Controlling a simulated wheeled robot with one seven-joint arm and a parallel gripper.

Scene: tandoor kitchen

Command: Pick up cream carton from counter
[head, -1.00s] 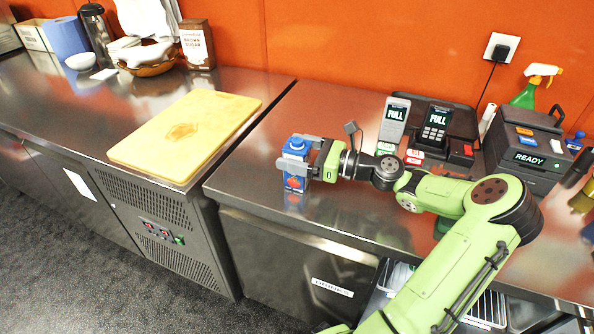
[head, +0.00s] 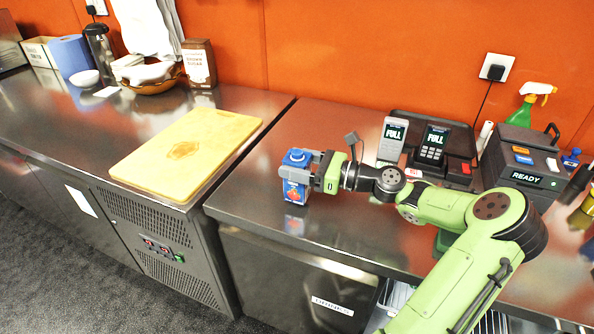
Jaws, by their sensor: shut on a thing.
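The cream carton (head: 297,190) is a small blue carton with a red-orange picture on its front and a blue cap on top. It stands upright at the left part of the right-hand steel counter (head: 262,210), near its front edge. My gripper (head: 297,171) comes from the right and is shut on the carton's upper part, with grey fingers on either side. The carton's base looks to be at or very close to the counter top; I cannot tell whether it touches. Part of its front is hidden by the near finger.
A wooden cutting board (head: 187,150) lies on the left counter, across a narrow gap. Card terminals (head: 433,144) and a dark printer (head: 524,165) reading READY stand at the back right. A green spray bottle (head: 522,112) stands behind. Counter around the carton is clear.

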